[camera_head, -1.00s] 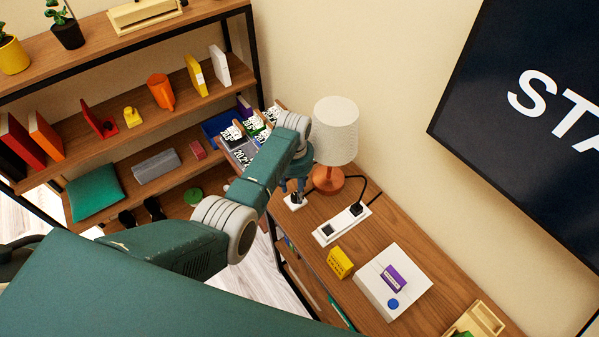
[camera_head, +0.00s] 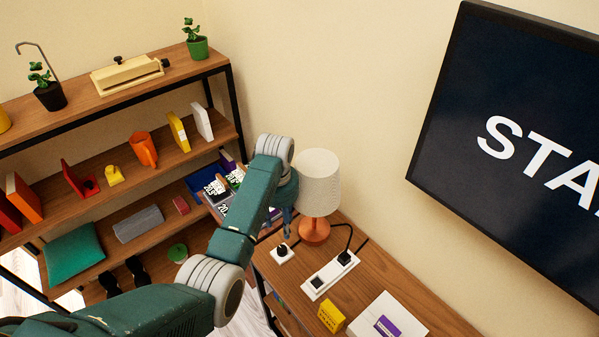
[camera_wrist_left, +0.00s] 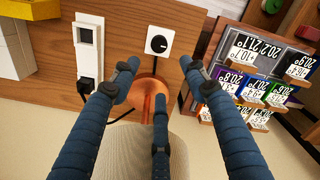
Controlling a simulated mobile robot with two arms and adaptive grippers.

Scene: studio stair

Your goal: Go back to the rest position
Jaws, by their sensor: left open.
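My left gripper (camera_head: 286,215) has blue fingers and hangs above the wooden cabinet top, left of the white lamp (camera_head: 319,182). It overlaps part of the view behind it. In the left wrist view the fingers of my left gripper (camera_wrist_left: 158,88) are spread open with nothing between them. The lamp's copper base (camera_wrist_left: 148,92) shows behind the fingers. A white plate with a round black knob (camera_wrist_left: 159,43) lies beyond the fingertips, apart from them. My right gripper is in neither view.
A white power strip (camera_head: 331,274) with a black plug, a yellow box (camera_head: 331,316) and a white box (camera_head: 388,318) are on the cabinet top. A shelf unit (camera_head: 105,97) with books and plants stands at the left. A large screen (camera_head: 520,140) hangs at the right.

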